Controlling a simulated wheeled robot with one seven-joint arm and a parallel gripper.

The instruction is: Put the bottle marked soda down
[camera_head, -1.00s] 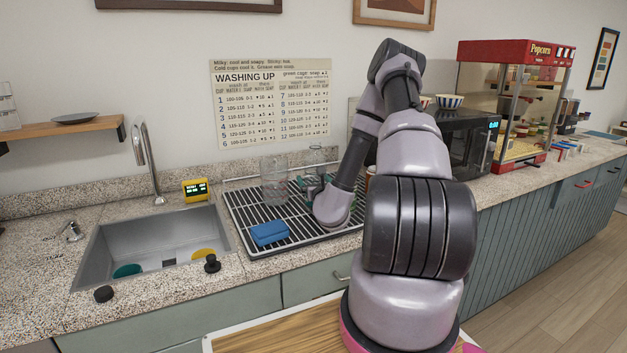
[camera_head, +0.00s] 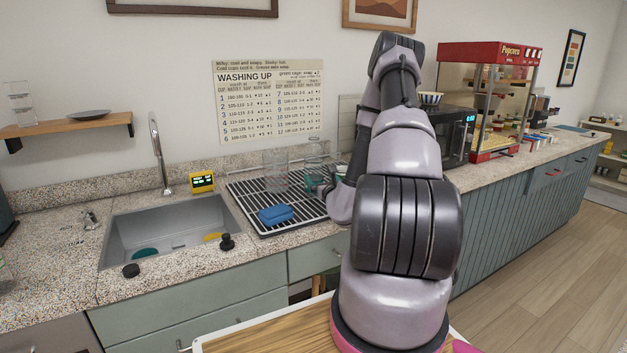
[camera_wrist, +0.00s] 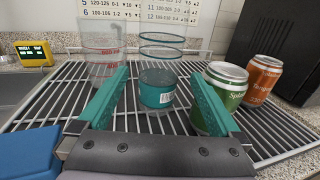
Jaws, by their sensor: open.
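My gripper (camera_wrist: 160,76) is open over the wire drying rack, with its teal fingers pointing forward. A clear, upright vessel (camera_wrist: 161,60) with dark teal rings and a teal lower part stands between and just beyond the fingertips. It carries a small white label that I cannot read, so I cannot tell whether it is the soda bottle. In the head view a clear bottle-like shape (camera_head: 314,152) stands at the back of the rack (camera_head: 245,200), and my arm partly covers the gripper (camera_head: 318,186).
A clear cup with red marks (camera_wrist: 103,52) stands left of the fingers. A green can (camera_wrist: 219,100) is close to the right finger, with an orange can (camera_wrist: 262,78) beyond. A blue sponge (camera_head: 276,214) lies at the rack's front. The sink (camera_head: 180,235) is left, the microwave (camera_head: 455,138) right.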

